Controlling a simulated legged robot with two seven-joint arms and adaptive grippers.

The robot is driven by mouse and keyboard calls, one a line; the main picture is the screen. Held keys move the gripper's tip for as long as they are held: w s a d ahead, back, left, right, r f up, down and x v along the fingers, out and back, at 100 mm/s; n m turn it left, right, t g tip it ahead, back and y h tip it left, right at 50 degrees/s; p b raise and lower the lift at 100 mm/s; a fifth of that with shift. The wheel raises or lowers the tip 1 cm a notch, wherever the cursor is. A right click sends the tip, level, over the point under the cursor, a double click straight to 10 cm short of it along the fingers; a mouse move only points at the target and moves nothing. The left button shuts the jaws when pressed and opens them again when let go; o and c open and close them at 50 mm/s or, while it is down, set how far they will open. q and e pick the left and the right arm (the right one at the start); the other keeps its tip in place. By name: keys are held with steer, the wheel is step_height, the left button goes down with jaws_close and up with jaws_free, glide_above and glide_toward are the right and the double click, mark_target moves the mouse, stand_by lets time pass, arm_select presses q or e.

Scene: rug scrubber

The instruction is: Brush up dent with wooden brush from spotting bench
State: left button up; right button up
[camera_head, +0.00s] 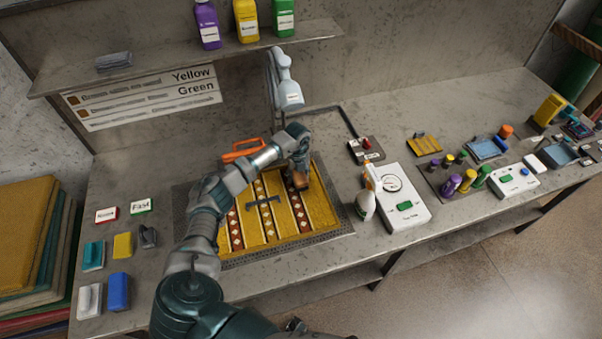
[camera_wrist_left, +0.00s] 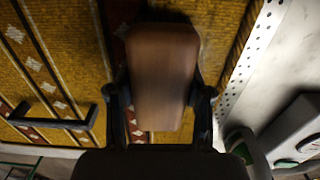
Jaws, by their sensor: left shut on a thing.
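A yellow rug (camera_head: 253,236) with red-brown, white-diamond bands lies flat on the grated panel of the bench; it fills much of the left wrist view (camera_wrist_left: 70,55). My left gripper (camera_head: 299,173) is over the rug's far right part. It is shut on the wooden brush (camera_head: 300,181), whose brown block shows between the fingers in the left wrist view (camera_wrist_left: 163,75). The brush's underside is hidden, so I cannot tell whether it touches the pile. I cannot make out a dent.
A dark handle-like bar (camera_head: 263,202) lies on the rug, left of the brush. A spray bottle (camera_head: 366,203) and white device (camera_head: 404,200) stand right of the rug. An orange-handled tool (camera_head: 243,149) lies behind it. Coloured blocks (camera_head: 118,291) sit at left.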

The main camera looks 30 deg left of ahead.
arm_select(q)
steer(key=shift+s+a+p, duration=0.75)
steer(key=shift+s+a, duration=0.15)
steer(key=shift+s, duration=0.15)
steer(key=shift+w, duration=0.15)
steer(key=shift+w+d+f+b, duration=0.1)
steer(key=shift+w+d+b, duration=0.2)
steer(key=shift+d+b, duration=0.1)
steer(key=shift+w+d+b, duration=0.85)
steer(key=shift+w+d, duration=0.5)
steer(key=shift+w, duration=0.25)
steer(key=shift+s+a+p, duration=0.25)
steer(key=shift+a+p, duration=0.05)
steer(key=shift+p, duration=0.05)
steer(key=shift+s+a+p, duration=0.35)
steer(key=shift+s, duration=0.15)
steer(key=shift+s, duration=0.1)
